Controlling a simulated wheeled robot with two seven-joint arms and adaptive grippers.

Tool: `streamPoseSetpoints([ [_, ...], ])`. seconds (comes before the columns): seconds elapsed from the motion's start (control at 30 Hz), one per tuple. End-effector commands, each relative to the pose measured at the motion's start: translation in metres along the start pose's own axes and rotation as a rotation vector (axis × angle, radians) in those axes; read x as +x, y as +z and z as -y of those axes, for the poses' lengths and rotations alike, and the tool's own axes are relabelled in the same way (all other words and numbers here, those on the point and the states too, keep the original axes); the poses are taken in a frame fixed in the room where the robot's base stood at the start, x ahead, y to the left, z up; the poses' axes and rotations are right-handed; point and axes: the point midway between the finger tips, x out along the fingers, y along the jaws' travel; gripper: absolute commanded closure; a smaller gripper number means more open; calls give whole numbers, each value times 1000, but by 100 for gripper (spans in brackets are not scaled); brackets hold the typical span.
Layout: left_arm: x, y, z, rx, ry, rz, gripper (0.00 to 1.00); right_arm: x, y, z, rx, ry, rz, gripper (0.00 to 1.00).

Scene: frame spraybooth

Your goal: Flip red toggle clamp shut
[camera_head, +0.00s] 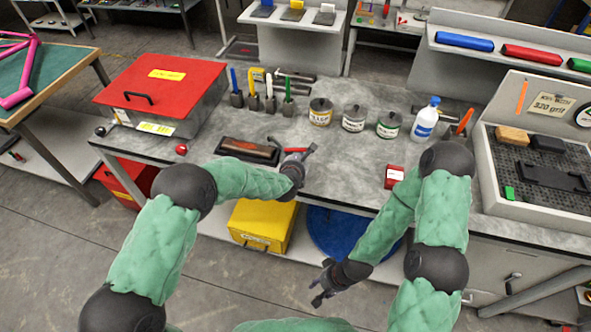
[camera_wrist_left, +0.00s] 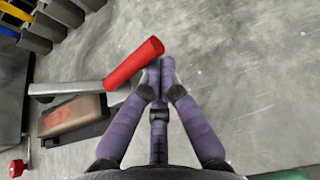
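The red clamp handle (camera_wrist_left: 133,63) sticks up at an angle from a metal arm (camera_wrist_left: 70,88) in the left wrist view. The clamp's dark base block with a reddish-brown top (camera_wrist_left: 72,116) lies below that arm. In the head view the block (camera_head: 248,151) rests near the bench's front edge. My left gripper (camera_head: 303,154) is beside the block's right end. In the wrist view its fingertips (camera_wrist_left: 161,70) are together, close by the handle's free end; I cannot tell whether they touch it. My right gripper (camera_head: 325,283) is open and empty, in front of the bench.
A red-lidded box (camera_head: 165,85) stands at the bench's left. Several brushes in holders and paint tins (camera_head: 321,112) stand behind the clamp, with a spray bottle (camera_head: 426,120) to their right. A small red box (camera_head: 394,177) sits near the front edge.

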Motion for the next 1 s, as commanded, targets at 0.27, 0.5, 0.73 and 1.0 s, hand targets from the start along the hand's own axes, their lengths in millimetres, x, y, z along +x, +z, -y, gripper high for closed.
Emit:
streamPoseSetpoints([
  [0.27,2,17,-6,-2,1,6,100,41,-2,-15,0,0,-1,60],
  [0.5,-3,27,-12,-2,1,6,100,74,-3,-26,0,0,-1,60],
  [0.73,-8,36,-22,-121,-59,5,100,101,-4,-36,0,0,0,60],
  [1.0,-12,43,-28,-115,-58,1,100,115,-5,-41,0,0,0,60],
])
